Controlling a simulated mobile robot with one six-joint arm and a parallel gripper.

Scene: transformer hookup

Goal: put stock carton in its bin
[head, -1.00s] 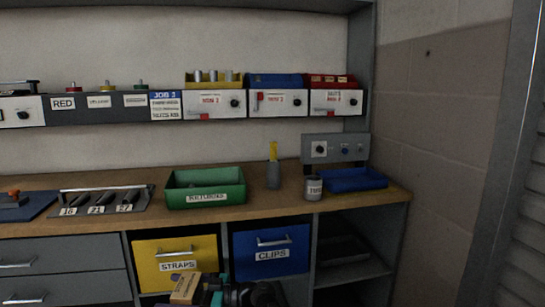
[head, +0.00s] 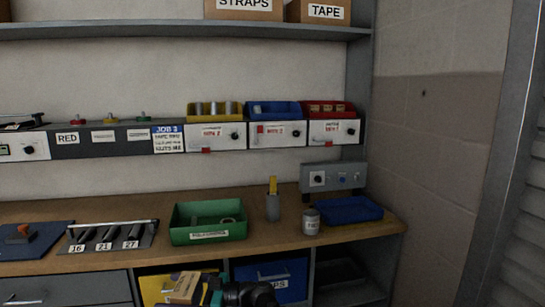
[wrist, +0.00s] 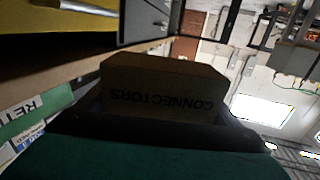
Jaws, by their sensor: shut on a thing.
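The stock carton, a small brown box (head: 183,287), is at the bottom of the head view in front of the yellow drawer. In the wrist view the carton (wrist: 160,88) reads CONNECTORS, appearing upside down. My gripper (head: 208,290), teal and black, is shut on the carton and holds it in front of the bench. A yellow bin (head: 208,114), a blue bin (head: 275,112) and a red bin (head: 332,111) stand in a row above the bench. The yellow bin holds grey cylinders and the red bin holds small labelled packs. I cannot tell which bin is the carton's.
A green tray (head: 208,236), a grey can (head: 311,222) and a blue tray (head: 349,211) stand on the wooden bench (head: 150,207). Below are a yellow drawer (head: 150,287) and a blue drawer (head: 290,289). Larger cartons, STRAPS (head: 243,10) and TAPE (head: 318,12), sit on the top shelf.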

